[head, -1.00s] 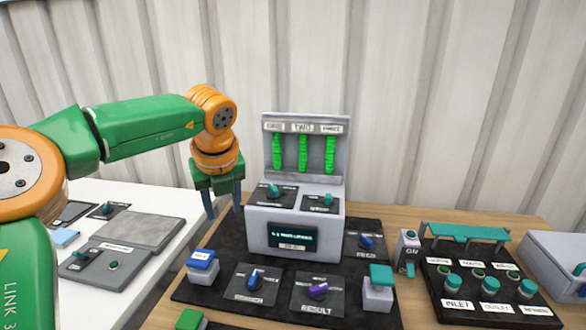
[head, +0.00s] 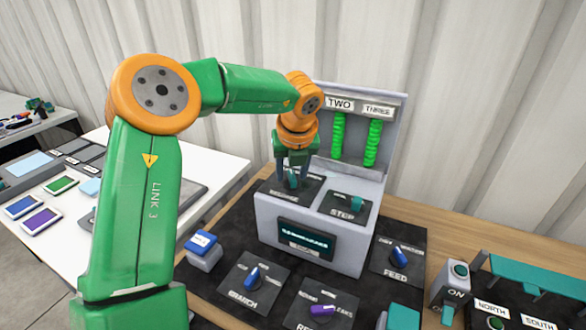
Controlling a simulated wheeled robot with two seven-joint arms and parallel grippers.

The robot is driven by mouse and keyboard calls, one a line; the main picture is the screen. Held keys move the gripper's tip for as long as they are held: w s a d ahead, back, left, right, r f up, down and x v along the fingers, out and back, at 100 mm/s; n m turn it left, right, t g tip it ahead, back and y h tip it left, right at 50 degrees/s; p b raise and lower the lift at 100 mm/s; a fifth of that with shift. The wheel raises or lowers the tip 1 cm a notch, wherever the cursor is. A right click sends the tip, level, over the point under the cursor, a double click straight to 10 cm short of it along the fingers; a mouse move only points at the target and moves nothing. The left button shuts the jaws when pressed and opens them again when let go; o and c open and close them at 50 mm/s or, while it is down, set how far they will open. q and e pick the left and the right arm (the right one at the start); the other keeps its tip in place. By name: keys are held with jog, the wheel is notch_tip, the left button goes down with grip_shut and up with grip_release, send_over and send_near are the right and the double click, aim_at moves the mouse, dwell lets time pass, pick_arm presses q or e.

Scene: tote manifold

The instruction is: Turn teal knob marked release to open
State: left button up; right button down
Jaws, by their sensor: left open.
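The grey console (head: 330,250) stands on a black mat, with a tall back panel. Its sloped top carries two dark plates with teal knobs. The left teal knob (head: 292,181) sits on a plate whose label is too small to read surely. My left gripper (head: 291,178) points down over this knob, its open fingers on either side of it. I cannot tell whether they touch it. My right gripper is not in view.
Green columns marked TWO (head: 339,135) and THREE (head: 371,142) show on the back panel. In front are blue BRANCH (head: 253,275) and FEED (head: 399,257) knobs, a purple knob (head: 322,310) and a blue-topped block (head: 203,247). A teal-barred panel (head: 530,272) is at right.

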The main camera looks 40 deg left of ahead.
pick_arm(q)
jog(key=shift+w+f, duration=0.2)
jog(key=shift+w, duration=0.05)
jog(key=shift+s+r, duration=0.1)
jog(key=shift+s, duration=0.1)
jog(key=c, duration=0.5)
grip_shut()
